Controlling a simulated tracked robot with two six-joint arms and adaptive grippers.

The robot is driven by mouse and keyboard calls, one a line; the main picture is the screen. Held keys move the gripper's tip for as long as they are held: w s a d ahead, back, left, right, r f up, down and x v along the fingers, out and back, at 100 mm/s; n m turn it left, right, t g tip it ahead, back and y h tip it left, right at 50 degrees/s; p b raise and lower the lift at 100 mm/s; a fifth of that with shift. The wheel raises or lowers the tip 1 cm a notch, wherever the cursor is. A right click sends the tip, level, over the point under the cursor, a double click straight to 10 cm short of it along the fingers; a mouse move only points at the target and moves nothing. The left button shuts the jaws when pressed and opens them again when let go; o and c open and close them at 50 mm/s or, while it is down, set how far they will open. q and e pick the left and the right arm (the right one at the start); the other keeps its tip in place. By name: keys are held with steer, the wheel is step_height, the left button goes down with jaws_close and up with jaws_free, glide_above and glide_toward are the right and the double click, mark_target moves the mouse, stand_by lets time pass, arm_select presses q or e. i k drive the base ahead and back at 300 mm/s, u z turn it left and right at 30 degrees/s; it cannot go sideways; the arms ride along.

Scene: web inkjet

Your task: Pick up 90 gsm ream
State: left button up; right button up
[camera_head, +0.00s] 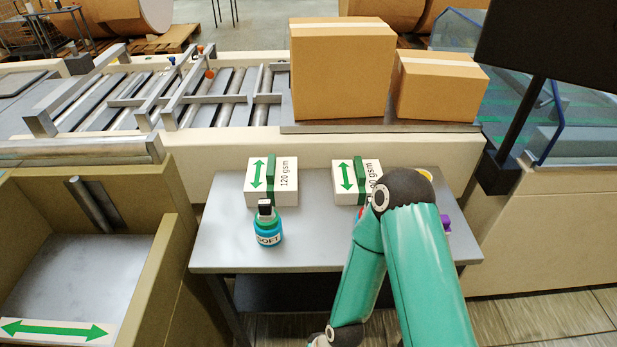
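The 90 gsm ream (346,178) is a white block with a green band and a green double arrow. It lies on the right half of the grey table (310,251). My teal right arm crosses in front of it and hides part of its right side and label. A similar 120 gsm ream (258,187) lies to its left on the same table. No gripper fingers show. Only links of my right arm are visible, and my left arm does not show.
A teal bottle labelled SOFT (268,228) stands in front of the 120 gsm ream. A purple item (445,222) and a yellow one (425,174) are partly hidden by my arm. Cardboard boxes (340,75) stand behind. A walled bin (150,285) is at left. A dark screen (545,45) overhangs at right.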

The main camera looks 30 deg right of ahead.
mark_target(353, 180)
steer(key=z, duration=0.3)
steer(key=i, duration=0.15)
steer(key=u, duration=1.95)
steer(key=k, duration=2.55)
steer(key=z, duration=0.85)
steer(key=i, duration=1)
steer(key=u, duration=0.05)
